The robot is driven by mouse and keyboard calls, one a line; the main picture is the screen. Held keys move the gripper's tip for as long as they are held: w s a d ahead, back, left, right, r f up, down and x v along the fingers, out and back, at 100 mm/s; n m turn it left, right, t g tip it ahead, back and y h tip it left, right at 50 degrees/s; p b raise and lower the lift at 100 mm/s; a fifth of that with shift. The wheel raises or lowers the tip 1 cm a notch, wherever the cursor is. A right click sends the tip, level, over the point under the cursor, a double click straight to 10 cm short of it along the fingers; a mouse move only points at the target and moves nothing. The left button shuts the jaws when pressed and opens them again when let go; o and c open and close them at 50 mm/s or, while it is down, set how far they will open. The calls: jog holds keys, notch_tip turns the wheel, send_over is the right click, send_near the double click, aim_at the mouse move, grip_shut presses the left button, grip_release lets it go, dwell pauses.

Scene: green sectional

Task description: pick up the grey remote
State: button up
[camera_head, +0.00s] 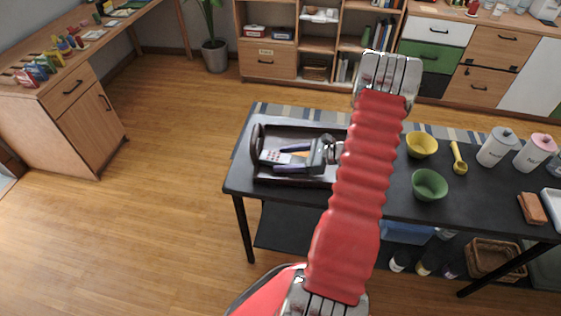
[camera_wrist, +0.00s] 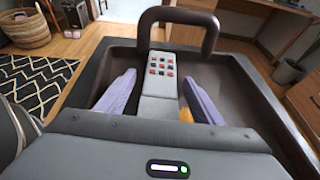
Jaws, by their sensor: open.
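The grey remote (camera_wrist: 161,82) lies in a dark brown tray (camera_wrist: 259,78), its red and dark buttons facing up. My gripper (camera_wrist: 158,88) is open in the wrist view, with one purple finger on each side of the remote. I cannot tell whether the fingers touch it. The remote's near end is hidden by my gripper body. In the head view the remote (camera_head: 274,157) shows at the tray's left part, with my gripper (camera_head: 288,157) over it. The tray (camera_head: 290,128) stands on the black table (camera_head: 466,205), and my red arm hides its right part.
The tray's raised handle (camera_wrist: 179,14) arches beyond the remote. Open wooden floor lies left of the table.

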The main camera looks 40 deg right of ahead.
aim_at(285, 158)
jog(key=shift+c, duration=0.4)
jog(key=c, duration=1.1)
notch_tip(285, 158, up, 18)
dwell(0.6)
dwell(0.5)
